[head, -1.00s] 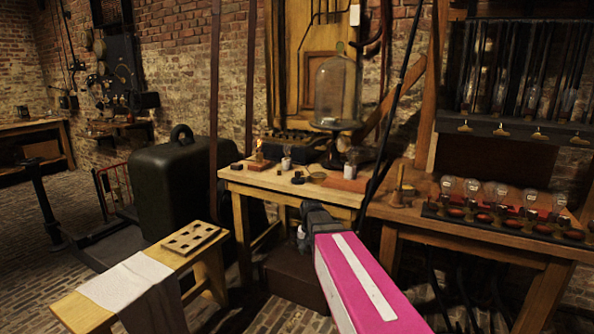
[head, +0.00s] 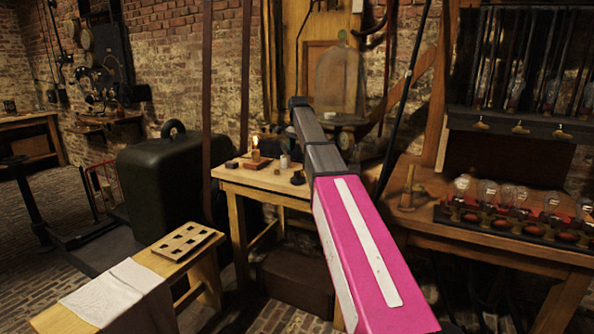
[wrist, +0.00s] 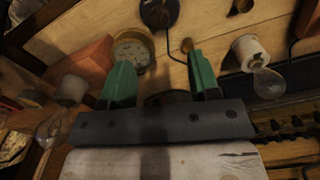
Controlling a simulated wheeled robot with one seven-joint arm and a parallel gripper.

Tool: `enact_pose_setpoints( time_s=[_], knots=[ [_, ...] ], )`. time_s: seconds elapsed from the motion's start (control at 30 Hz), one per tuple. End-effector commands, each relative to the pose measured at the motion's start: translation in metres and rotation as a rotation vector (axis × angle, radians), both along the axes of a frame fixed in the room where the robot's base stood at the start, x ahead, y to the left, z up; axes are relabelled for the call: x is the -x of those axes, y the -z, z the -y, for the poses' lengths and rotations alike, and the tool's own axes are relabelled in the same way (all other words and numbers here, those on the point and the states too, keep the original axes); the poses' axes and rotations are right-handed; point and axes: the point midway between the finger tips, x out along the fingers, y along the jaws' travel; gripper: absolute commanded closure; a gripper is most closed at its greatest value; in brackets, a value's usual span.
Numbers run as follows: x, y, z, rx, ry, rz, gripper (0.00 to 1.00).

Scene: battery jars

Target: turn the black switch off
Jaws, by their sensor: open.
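In the wrist view, a round black piece with a light knob (wrist: 159,12), which looks like the black switch, sits on the wooden table top at the upper edge, beyond my fingertips. In the head view, small dark pieces (head: 298,178) sit on the wooden table (head: 258,186); I cannot tell which is the switch. My gripper (wrist: 161,72) is open, its two green fingers apart. A dark shape lies between and below them, too dim to identify. In the head view, my raised forearm hides the table's right part and the fingers do not show clearly.

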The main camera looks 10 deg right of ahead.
Motion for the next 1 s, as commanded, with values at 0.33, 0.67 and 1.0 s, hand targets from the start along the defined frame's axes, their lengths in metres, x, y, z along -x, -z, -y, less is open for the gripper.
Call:
enact_pose_setpoints(
  time_s=[0.33,0.67,1.0],
  knots=[
    [0.001,0.045,0.000,0.000,0.000,-0.003,0.44],
    [0.001,0.095,0.000,0.000,0.000,-0.001,0.44],
    [0.000,0.107,0.000,-0.001,-0.001,0.001,0.44]
  ],
)
